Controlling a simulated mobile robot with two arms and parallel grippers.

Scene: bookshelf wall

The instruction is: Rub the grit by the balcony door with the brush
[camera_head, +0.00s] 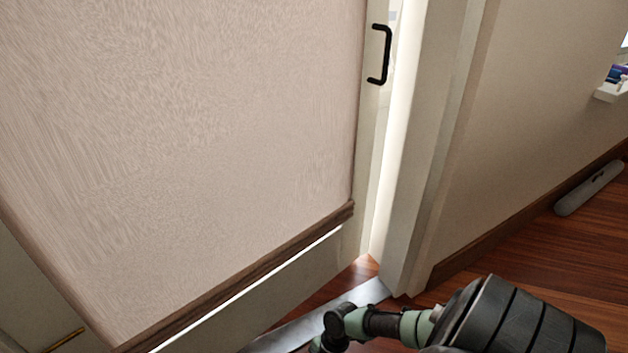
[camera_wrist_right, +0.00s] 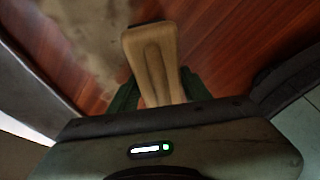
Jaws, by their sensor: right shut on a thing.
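In the right wrist view the brush (camera_wrist_right: 150,50) shows as a pale wooden piece with a groove along it. My right gripper (camera_wrist_right: 160,90) is shut on it, with one dark green finger on each side. The bristles are hidden. A pale, dusty smear of grit (camera_wrist_right: 85,50) lies on the wooden floor to the left of the brush. I cannot tell whether the brush touches the floor. In the head view the balcony door (camera_head: 300,280) has a black handle and a pale blind. My right arm reaches low in front of it. My left gripper is out of view.
A metal threshold strip (camera_head: 340,310) runs along the door's foot. The white door frame (camera_head: 425,180) stands just right of it. A long pale grey object (camera_head: 590,188) lies by the right wall. A small ledge (camera_head: 612,91) juts out at far right.

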